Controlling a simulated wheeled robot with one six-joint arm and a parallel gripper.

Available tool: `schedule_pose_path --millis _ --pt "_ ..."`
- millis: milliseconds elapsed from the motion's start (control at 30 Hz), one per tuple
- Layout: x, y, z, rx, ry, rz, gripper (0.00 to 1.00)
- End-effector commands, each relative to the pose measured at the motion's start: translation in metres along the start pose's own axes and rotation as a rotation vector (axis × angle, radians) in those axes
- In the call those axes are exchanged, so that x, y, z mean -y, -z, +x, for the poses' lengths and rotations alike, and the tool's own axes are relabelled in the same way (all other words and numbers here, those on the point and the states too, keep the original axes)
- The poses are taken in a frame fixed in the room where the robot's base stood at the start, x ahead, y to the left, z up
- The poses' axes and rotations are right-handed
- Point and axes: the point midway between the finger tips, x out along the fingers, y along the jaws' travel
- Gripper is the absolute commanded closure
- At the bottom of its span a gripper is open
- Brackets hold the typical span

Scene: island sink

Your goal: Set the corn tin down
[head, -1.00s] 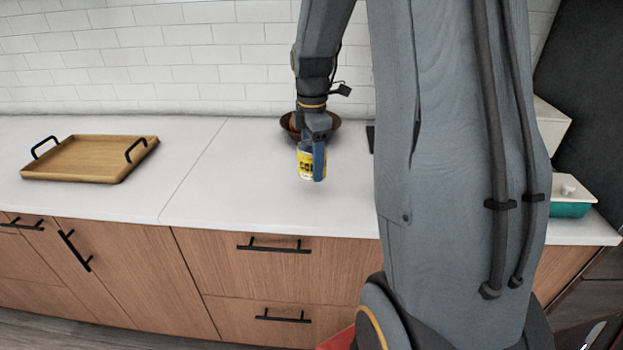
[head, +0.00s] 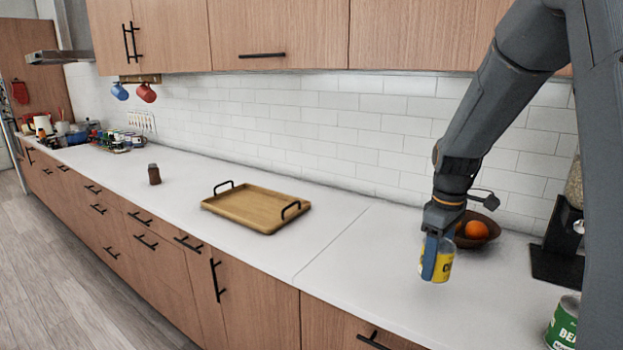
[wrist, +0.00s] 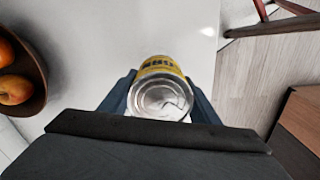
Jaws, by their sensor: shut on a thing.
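The corn tin (head: 446,262) is yellow with a silver lid and dark lettering. My gripper (head: 436,258) is shut on it, one blue-grey finger showing across its near side in the head view. In the wrist view the tin (wrist: 161,92) sits upright between both fingers (wrist: 160,100), its lid towards the camera. The tin is over the white counter (head: 345,255), in front of the fruit bowl. I cannot tell whether its base touches the counter.
A brown bowl (head: 487,241) with orange fruit (head: 476,230) stands just behind the tin. A wooden tray (head: 250,207) with black handles lies to the left, and a brown jar (head: 154,174) beyond it. A green tin (head: 565,325) stands at right. The counter between tray and tin is clear.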

Motion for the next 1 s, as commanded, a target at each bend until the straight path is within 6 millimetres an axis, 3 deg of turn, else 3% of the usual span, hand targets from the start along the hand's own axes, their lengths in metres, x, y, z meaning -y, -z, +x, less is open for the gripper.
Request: schedule_pose_path --millis 600,800,1000 --pt "0.035 0.076 0.037 0.000 0.000 0.812 0.77" --pt "0.043 0.090 0.045 0.000 0.000 0.983 0.77" --pt "0.046 0.095 0.047 -0.001 0.000 1.048 0.77"
